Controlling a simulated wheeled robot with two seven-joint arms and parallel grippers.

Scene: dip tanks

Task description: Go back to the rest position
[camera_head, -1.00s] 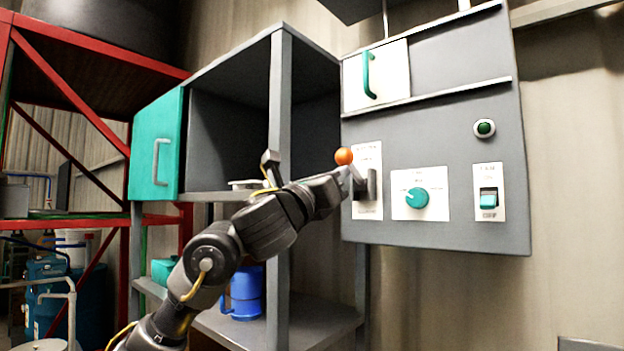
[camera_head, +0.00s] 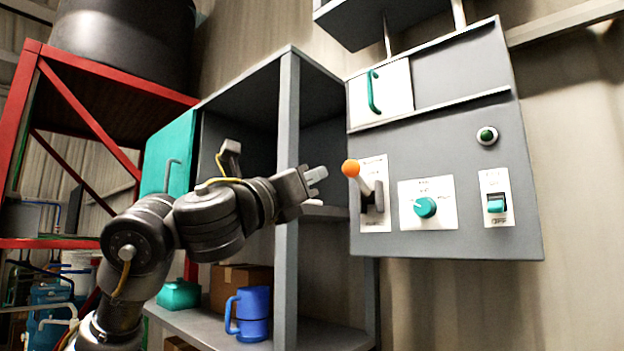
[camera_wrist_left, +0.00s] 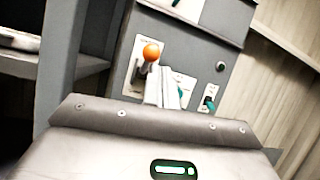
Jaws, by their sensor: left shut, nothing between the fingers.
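My left gripper (camera_head: 316,178) is shut and empty in the head view. It is in front of the grey cabinet's upright, to the left of the control panel. Its fingers also show shut in the left wrist view (camera_wrist_left: 165,92). The lever with the orange ball (camera_head: 351,168) is on the panel just right of the fingertips, with a gap between them in the head view. The orange ball also shows in the left wrist view (camera_wrist_left: 151,51), above the fingers. My right gripper is not in view.
The grey control panel (camera_head: 450,165) carries a teal knob (camera_head: 425,207), a switch (camera_head: 496,203) and a green button (camera_head: 487,135). The open cabinet (camera_head: 289,120) has a teal door (camera_head: 168,152). A red rack (camera_head: 88,117) is at left.

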